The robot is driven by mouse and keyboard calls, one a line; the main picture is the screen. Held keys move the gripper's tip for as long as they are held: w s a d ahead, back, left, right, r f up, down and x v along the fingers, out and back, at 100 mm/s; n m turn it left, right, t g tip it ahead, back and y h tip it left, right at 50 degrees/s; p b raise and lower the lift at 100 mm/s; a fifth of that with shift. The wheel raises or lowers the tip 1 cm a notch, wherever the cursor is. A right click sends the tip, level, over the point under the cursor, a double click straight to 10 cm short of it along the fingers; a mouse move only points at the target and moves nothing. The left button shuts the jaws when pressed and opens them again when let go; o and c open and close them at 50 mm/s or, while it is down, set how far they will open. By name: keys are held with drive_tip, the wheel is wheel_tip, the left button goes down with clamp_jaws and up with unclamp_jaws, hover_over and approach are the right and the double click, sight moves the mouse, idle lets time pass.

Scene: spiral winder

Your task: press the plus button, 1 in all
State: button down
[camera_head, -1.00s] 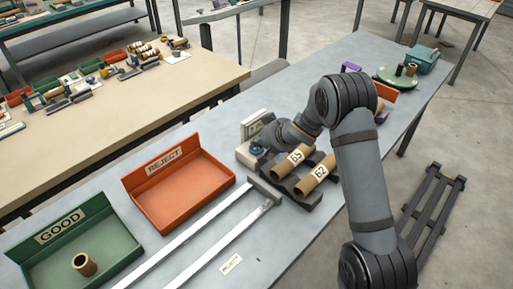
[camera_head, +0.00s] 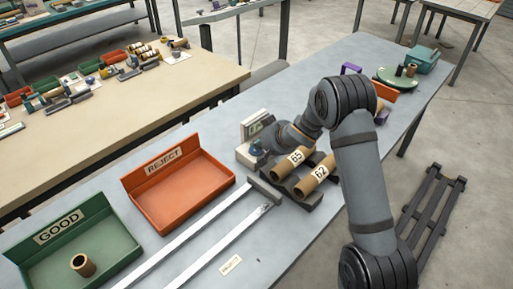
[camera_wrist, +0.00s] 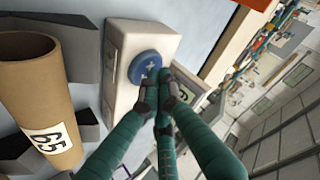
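The blue plus button (camera_wrist: 147,67) sits on a pale box-shaped device (camera_wrist: 118,45) in the wrist view. In the head view the device (camera_head: 243,155) stands beside the tube rack, with the blue button (camera_head: 257,150) partly hidden. My gripper (camera_wrist: 160,78) has its green fingers together and empty. The fingertips overlap the button's lower right edge in the wrist view; I cannot tell whether they touch it. In the head view my gripper's fingers are mostly hidden by my wrist.
Cardboard tubes marked 65 (camera_head: 288,164) and 62 (camera_head: 315,174) lie on a dark rack (camera_head: 304,201) beside the device. A display (camera_head: 257,127) stands behind the button. The orange REJECT tray (camera_head: 180,207) and green GOOD tray (camera_head: 110,253), holding one tube, lie to the left.

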sight(258, 150)
drive_tip(key=shift+r, duration=0.1)
drive_tip(key=shift+r+p, duration=0.85)
drive_tip(key=shift+p, duration=0.2)
wheel_tip(258, 150, up, 5)
drive_tip(key=p, duration=0.5)
drive_tip(key=shift+f, duration=0.1)
